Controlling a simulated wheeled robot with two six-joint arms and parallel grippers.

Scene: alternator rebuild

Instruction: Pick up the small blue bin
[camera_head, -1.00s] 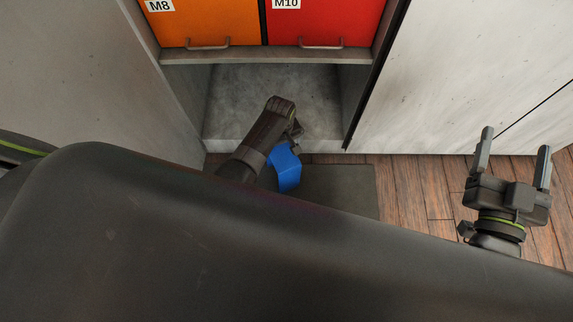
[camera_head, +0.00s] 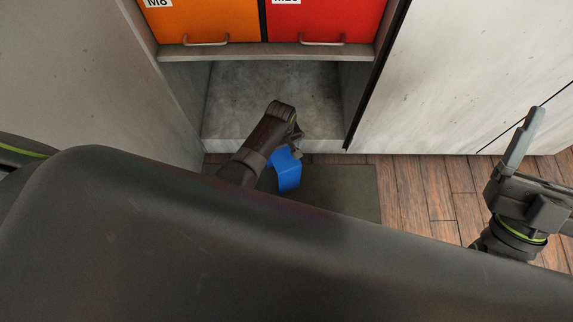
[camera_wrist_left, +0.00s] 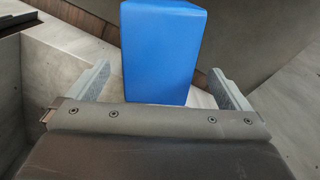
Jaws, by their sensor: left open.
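The small blue bin (camera_head: 287,170) is low in front of the open bottom cabinet bay, above or on a dark mat; I cannot tell which. My left arm comes in from the left over it and hides part of it. My left gripper (camera_wrist_left: 160,70) is open in the left wrist view, one finger on each side of the bin (camera_wrist_left: 160,48). The bin's blue face fills the space just beyond the fingers. I see no grip on it.
An orange drawer (camera_head: 203,22) and a red drawer (camera_head: 325,20) sit above the empty grey bay (camera_head: 270,95). Pale cabinet panels stand on both sides. The dark mat (camera_head: 345,190) lies on the wooden floor (camera_head: 425,195).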

